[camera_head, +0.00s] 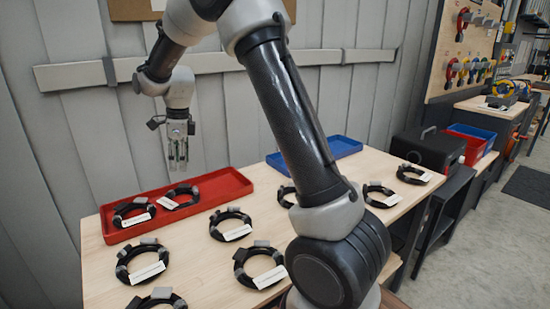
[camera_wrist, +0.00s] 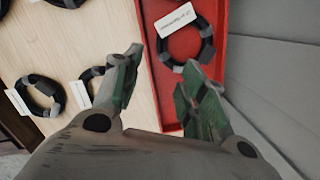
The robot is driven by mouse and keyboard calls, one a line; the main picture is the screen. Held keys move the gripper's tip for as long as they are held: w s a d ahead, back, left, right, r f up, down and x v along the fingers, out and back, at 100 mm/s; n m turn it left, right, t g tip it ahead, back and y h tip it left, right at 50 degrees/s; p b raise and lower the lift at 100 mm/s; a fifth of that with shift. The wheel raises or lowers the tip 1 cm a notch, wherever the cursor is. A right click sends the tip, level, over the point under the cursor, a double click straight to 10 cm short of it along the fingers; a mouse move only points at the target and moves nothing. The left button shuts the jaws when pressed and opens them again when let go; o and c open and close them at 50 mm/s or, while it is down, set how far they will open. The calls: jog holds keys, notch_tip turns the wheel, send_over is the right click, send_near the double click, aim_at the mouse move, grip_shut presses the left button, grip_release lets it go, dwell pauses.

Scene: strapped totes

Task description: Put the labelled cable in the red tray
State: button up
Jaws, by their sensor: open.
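The red tray (camera_head: 226,187) lies along the back left of the table and also shows in the wrist view (camera_wrist: 157,98). Two coiled black cables are in it, a left one (camera_head: 121,209) and a right one (camera_head: 171,191), each with a white label. One labelled coil in the tray shows in the wrist view (camera_wrist: 206,50), its label print too small to read surely. My gripper (camera_head: 178,166) is open and empty above the tray's back side. Its fingertips (camera_wrist: 162,60) are spread, with nothing between them.
Several more coiled cables with white labels lie on the wooden table, some near the front (camera_head: 124,270) and one at the far right (camera_head: 404,168). A blue tray (camera_head: 345,146) is at the back. My arm hides part of the table's middle. A panelled wall stands close behind.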

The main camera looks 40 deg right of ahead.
jog(key=s+d+r+n+t, duration=0.1)
jog(key=s+d+r+n, duration=0.4)
jog(key=s, duration=0.3)
jog(key=s+d+r+n, duration=0.3)
jog(key=s+r+n, duration=0.2)
jog(key=s+r, duration=0.25)
jog(key=s+d+f+n+t, duration=0.1)
jog(key=s+d+n, duration=0.2)
jog(key=s+n, duration=0.3)
jog(key=s+d+n+t+h, duration=0.1)
jog(key=s+d+n, duration=0.2)
jog(key=s+n, duration=0.4)
jog(key=s, duration=0.8)
jog(key=shift+f, duration=0.35)
